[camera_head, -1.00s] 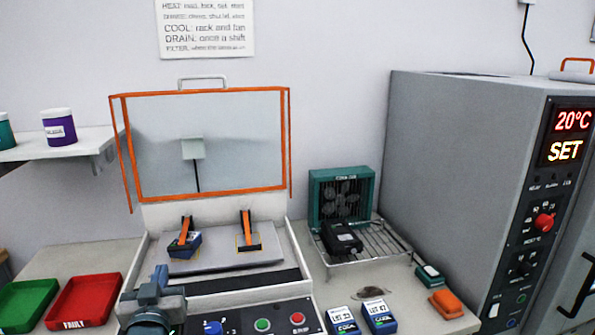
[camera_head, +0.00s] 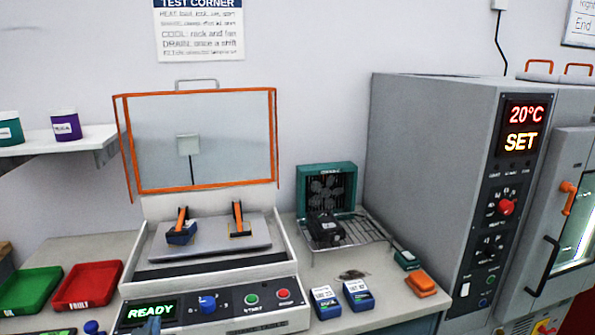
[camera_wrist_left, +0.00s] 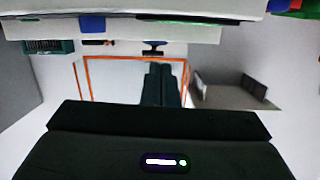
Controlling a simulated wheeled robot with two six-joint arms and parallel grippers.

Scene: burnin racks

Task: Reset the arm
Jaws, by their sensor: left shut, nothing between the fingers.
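My left gripper (camera_head: 152,325) only just shows at the bottom edge of the head view, in front of the test station's control panel. In the left wrist view its two dark fingers (camera_wrist_left: 163,85) are together with nothing between them. The test station (camera_head: 215,283) has its orange-framed clear lid (camera_head: 205,140) raised. Inside it a blue unit (camera_head: 181,235) sits by the left orange clamp, and the right clamp (camera_head: 238,218) shows no unit. The panel display reads READY (camera_head: 151,311). My right gripper is not in view.
Red FAULT tray (camera_head: 88,287) and green tray (camera_head: 28,290) lie at left. A wire rack (camera_head: 345,237) with a dark unit and teal fan (camera_head: 330,190) stands right of the station. Two blue units (camera_head: 358,294) lie in front. A grey oven (camera_head: 430,170) reads 20°C SET.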

